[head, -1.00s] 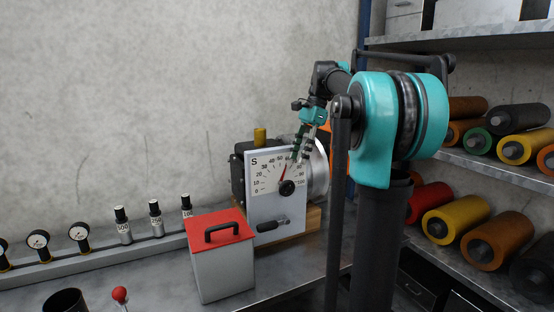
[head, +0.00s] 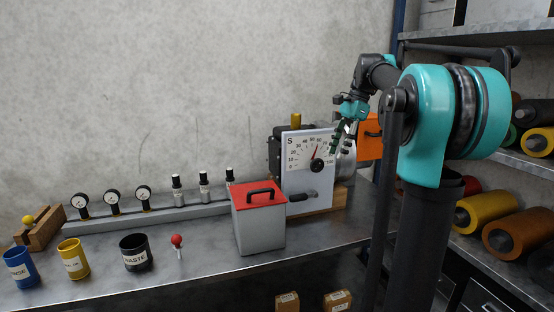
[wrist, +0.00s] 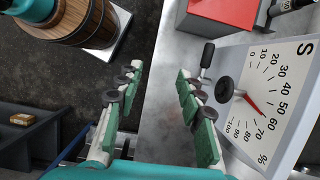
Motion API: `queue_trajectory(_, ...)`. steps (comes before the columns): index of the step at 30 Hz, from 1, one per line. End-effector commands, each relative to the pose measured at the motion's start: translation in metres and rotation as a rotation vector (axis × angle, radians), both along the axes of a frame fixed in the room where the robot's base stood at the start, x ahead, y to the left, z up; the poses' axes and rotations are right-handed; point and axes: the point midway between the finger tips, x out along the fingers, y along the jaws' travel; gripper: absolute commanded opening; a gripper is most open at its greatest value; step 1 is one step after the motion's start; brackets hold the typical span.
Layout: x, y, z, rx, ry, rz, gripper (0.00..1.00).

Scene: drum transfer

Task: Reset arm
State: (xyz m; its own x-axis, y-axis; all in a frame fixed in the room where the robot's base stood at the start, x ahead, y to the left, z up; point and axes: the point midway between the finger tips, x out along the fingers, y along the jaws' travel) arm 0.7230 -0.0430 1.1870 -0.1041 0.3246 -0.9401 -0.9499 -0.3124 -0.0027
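My gripper (head: 342,143) hangs from my teal and black arm in front of the right side of the dial panel in the head view. In the wrist view my gripper (wrist: 157,75) has its two green-padded fingers spread apart, with nothing between them. The white dial panel (head: 297,175), marked S with a percent scale, has a red needle and a black knob. It also shows at the right of the wrist view (wrist: 250,90). I cannot tell the exact gap between the fingers and the panel.
A grey box with a red lid (head: 260,225) stands left of the panel. Blue (head: 20,268), yellow (head: 73,258) and black (head: 136,252) cups stand at the left. An orange box (head: 370,135) is behind my arm. Shelves of rolls (head: 490,212) stand at right. A wooden drum (wrist: 75,18) shows in the wrist view.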

Motion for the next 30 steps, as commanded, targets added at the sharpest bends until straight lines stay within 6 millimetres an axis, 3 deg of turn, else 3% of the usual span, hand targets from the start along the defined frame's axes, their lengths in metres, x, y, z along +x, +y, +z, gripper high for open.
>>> queue_trajectory(11,-0.014,0.003,-0.049,-0.037,-0.100,0.134,0.38)
queue_trajectory(17,-0.031,0.006,-0.094,-0.075,-0.186,0.262,0.38)
queue_trajectory(23,-0.067,0.008,-0.163,-0.146,-0.310,0.467,0.38)
queue_trajectory(30,-0.151,0.008,-0.277,-0.297,-0.500,0.851,0.38)
